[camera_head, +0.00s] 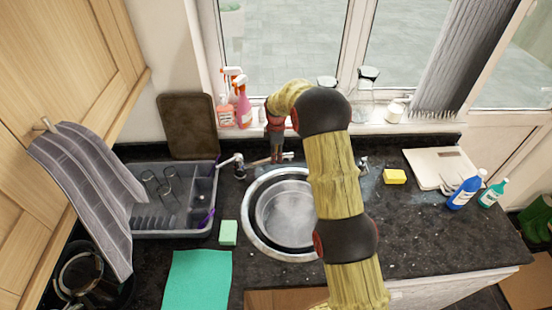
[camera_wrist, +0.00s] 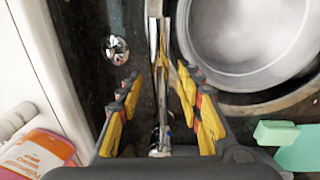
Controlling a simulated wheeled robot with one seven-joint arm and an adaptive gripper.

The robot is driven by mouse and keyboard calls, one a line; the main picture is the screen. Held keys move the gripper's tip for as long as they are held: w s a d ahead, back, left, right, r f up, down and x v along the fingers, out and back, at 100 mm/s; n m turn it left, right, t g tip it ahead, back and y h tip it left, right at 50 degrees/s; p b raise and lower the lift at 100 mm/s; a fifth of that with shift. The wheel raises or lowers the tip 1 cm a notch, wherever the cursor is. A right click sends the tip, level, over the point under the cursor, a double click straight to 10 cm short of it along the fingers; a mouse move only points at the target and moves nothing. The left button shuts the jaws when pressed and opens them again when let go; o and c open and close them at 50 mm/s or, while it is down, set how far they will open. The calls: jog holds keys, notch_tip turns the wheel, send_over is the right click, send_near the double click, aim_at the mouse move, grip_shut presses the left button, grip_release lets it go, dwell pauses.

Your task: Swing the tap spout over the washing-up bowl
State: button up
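The chrome tap spout (camera_head: 261,161) runs left to right behind the round sink. In the wrist view the spout (camera_wrist: 155,45) is an upright bar passing between my fingers. My gripper (camera_head: 275,158) points down over it; in the wrist view my gripper (camera_wrist: 158,85) is open, with a gap between each finger and the spout. The round steel washing-up bowl (camera_head: 284,214) sits in the sink, its right side hidden by my arm. The bowl (camera_wrist: 240,35) also shows in the wrist view, to the right of the spout, which lies beside it rather than over it.
A chrome knob (camera_wrist: 116,48) stands near the spout. Spray bottles (camera_head: 243,108) stand on the windowsill behind. A dish rack (camera_head: 150,222) is on the left, with a green sponge (camera_head: 228,232) beside the sink. A yellow sponge (camera_head: 395,176) and a chopping board (camera_head: 430,165) lie on the right.

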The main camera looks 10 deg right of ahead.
jog(key=shift+w+f, duration=0.15)
jog(key=shift+f, duration=1.4)
jog(key=shift+c, duration=0.6)
jog(key=c, duration=0.8)
grip_shut()
